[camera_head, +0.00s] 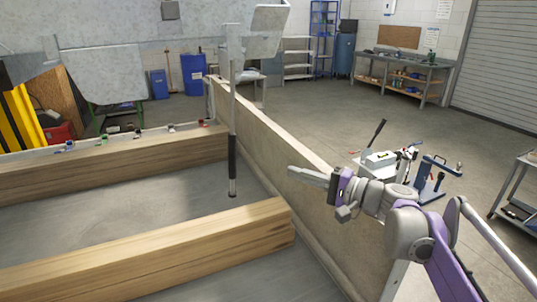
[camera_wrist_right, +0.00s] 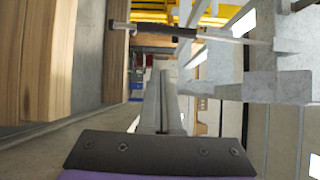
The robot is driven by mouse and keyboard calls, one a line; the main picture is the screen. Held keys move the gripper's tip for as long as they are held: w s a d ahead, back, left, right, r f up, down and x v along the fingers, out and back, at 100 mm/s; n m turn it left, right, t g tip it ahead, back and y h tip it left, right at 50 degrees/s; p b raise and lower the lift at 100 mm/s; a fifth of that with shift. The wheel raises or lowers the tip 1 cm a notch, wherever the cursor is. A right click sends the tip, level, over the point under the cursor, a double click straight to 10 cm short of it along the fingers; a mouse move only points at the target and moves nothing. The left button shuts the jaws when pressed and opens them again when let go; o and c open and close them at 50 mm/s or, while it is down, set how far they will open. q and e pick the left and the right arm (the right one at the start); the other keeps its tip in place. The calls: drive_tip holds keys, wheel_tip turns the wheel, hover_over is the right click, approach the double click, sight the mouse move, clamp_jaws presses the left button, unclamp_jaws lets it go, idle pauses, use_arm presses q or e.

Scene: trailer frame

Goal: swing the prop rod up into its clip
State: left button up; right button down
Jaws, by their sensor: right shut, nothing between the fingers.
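The prop rod (camera_head: 232,110) is a thin grey rod with a black sleeve on its lower part. It hangs upright from under the raised grey panel (camera_head: 130,27), its lower end free above the trailer floor. It lies crosswise in the right wrist view (camera_wrist_right: 165,30). My right gripper (camera_head: 293,172) is shut and empty, to the right of the rod and apart from it, near the top of the wooden side board. Its closed fingers (camera_wrist_right: 161,85) point towards the rod in the wrist view. I cannot make out the clip. My left gripper is not in view.
Two thick wooden beams (camera_head: 150,250) lie across the trailer bed. A small tool stand (camera_head: 385,165) is beyond my right arm. Open floor lies further back.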

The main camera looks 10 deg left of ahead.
sight(232, 133)
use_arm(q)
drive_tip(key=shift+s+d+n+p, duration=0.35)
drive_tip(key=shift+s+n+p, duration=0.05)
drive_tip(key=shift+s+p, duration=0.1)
use_arm(e)
drive_tip(key=s+r+x, duration=0.1)
drive_tip(key=x, duration=1.2)
drive_tip(key=shift+s+a+r, duration=0.35)
drive_tip(key=shift+a, duration=0.05)
drive_tip(key=shift+s+y, duration=0.1)
drive_tip(key=shift+y, duration=0.2)
